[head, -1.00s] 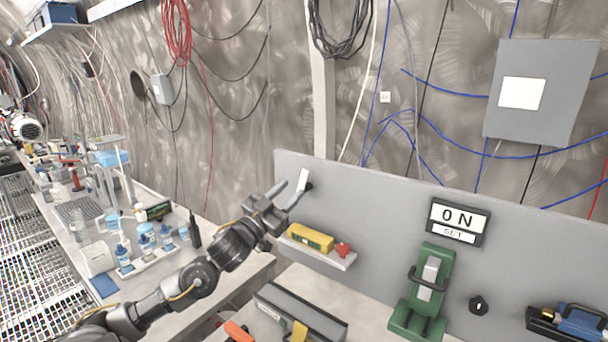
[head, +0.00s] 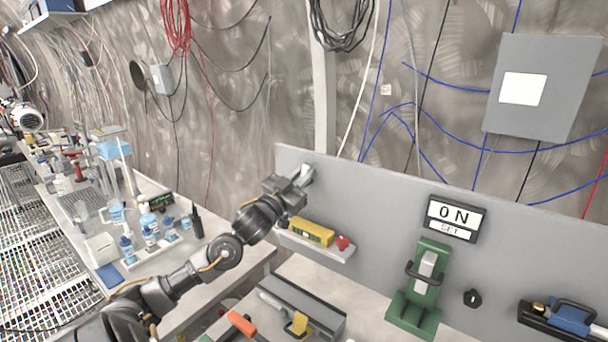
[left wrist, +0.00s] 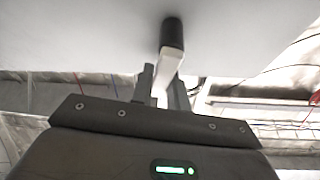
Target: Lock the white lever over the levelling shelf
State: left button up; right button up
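The white lever (head: 305,174) is on the grey upright panel (head: 370,200), near its top left end, above the levelling shelf (head: 318,246). My left gripper (head: 296,183) is at the lever, its arm coming in from the left. In the left wrist view the lever (left wrist: 169,66) hangs from a black pivot (left wrist: 172,32) and runs down between the two fingers (left wrist: 163,92), which look closed around it. The gripper hides part of the lever in the head view. A yellow level (head: 311,232) and a red knob (head: 342,242) are on the shelf. My right gripper is not in view.
A grey tray (head: 290,306) with tools lies below the shelf. A bench (head: 150,265) with bottles is at left.

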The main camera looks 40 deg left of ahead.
pick_arm(q)
grip_shut()
jog(key=shift+a+r+n+y+p, duration=0.2)
jog(key=shift+n+y+p, duration=0.4)
jog(key=shift+n, duration=0.3)
jog(key=n, duration=0.1)
jog(key=n+y+p, duration=0.1)
jog(key=n, duration=0.1)
jog(key=shift+a+f+y, duration=0.1)
jog(key=shift+a+y, duration=0.2)
jog(key=shift+a, duration=0.05)
jog(key=o, duration=0.6)
grip_release()
jog(key=shift+o, duration=0.2)
jog(key=shift+s+f, duration=0.1)
jog(key=shift+f, duration=0.05)
